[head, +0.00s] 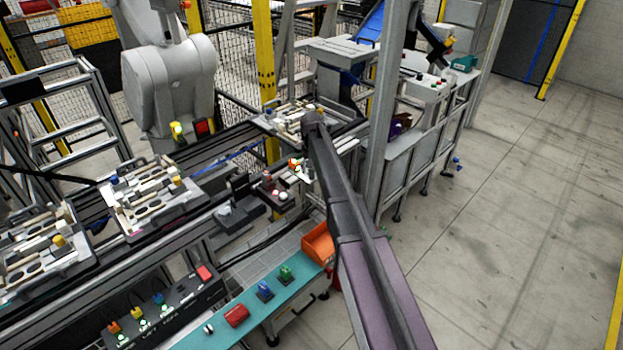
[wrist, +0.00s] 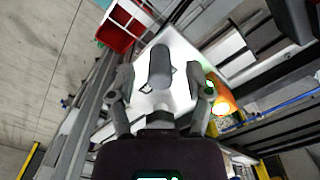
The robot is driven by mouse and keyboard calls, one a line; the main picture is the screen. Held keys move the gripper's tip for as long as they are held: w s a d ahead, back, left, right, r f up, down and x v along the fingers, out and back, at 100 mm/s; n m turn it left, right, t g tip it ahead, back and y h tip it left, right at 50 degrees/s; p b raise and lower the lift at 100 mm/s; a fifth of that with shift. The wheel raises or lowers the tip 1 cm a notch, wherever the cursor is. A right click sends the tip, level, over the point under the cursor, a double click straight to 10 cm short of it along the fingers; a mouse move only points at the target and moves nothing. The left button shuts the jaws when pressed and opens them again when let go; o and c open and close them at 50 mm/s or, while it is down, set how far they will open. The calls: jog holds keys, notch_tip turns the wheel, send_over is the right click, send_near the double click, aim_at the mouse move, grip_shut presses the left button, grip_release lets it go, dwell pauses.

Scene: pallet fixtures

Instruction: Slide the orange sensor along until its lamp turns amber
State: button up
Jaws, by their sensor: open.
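The orange sensor (head: 293,162) shows as a small orange block above the near rail of the conveyor, beside the end of my arm. In the wrist view the orange sensor (wrist: 226,104) is just outside my right-hand finger, with a green-lit spot close by it. My gripper (wrist: 161,98) is open, its two dark fingers spread over a white plate (wrist: 178,58). A grey rounded piece (wrist: 160,67) shows between the fingers; I cannot tell whether they touch it. In the head view my gripper is mostly hidden by my arm.
An orange bin (head: 318,243) stands at the end of a teal shelf (head: 262,302). Pallets (head: 152,196) with fixtures sit on the conveyor at left. A grey post (head: 388,110) rises close to my arm at right. The floor at right is clear.

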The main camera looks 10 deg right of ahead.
jog(key=shift+f+b, duration=0.65)
jog(key=shift+f, duration=0.25)
grip_shut()
